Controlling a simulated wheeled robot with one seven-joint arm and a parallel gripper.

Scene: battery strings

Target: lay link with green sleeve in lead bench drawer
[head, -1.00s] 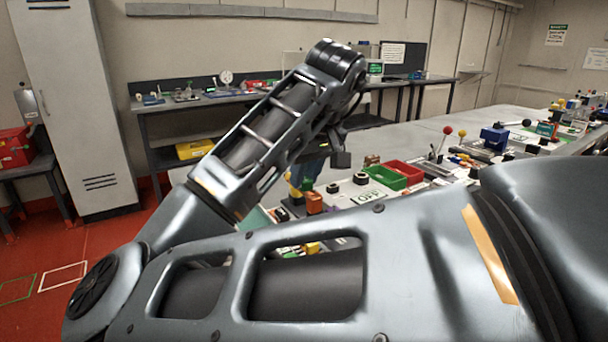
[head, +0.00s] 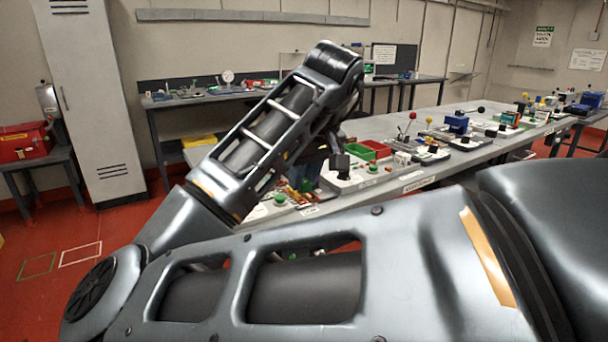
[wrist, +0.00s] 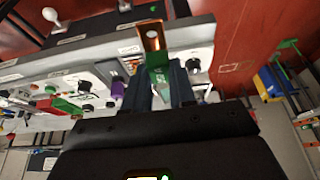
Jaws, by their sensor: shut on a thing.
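My gripper (wrist: 165,88) is shut on the link with green sleeve (wrist: 159,72) in the wrist view. The link's bare copper end with a hole sticks out beyond the fingertips, and its green sleeve lies between the fingers. In the head view my own arm hides the link and most of the gripper. The long grey bench (head: 465,155) has labels along its front edge. I cannot make out an open drawer in either view, and I cannot tell which label marks the lead bench drawer.
The bench top carries a green tray, a red tray (head: 376,148), a blue block (head: 457,123) and several knobs and levers. A back bench (head: 215,98), a grey locker (head: 90,100) and a red case (head: 25,143) stand beyond. Red floor is clear at the left.

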